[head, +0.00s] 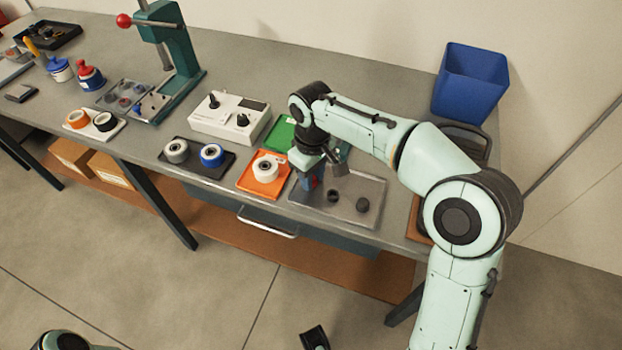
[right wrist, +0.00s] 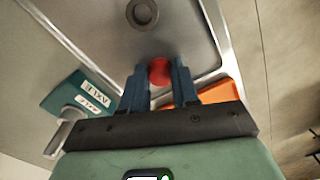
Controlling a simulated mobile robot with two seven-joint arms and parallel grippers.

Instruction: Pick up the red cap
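The red cap (right wrist: 160,71) shows between the two blue fingertips of my right gripper (right wrist: 161,72) in the right wrist view. The fingers flank it closely and the gap matches its width, so the gripper looks shut on it. In the head view my right gripper (head: 311,182) points down over the left part of a grey metal tray (head: 347,184), and the fingers mostly hide the cap. Whether the cap touches the tray is unclear.
Two dark round parts lie in the tray's right half. An orange tray (head: 248,184) with a white roller stands just left, a green tray (head: 282,134) behind. A blue bin (head: 470,82) stands at the back right. A white box (head: 230,119) and a green press (head: 178,50) stand further left.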

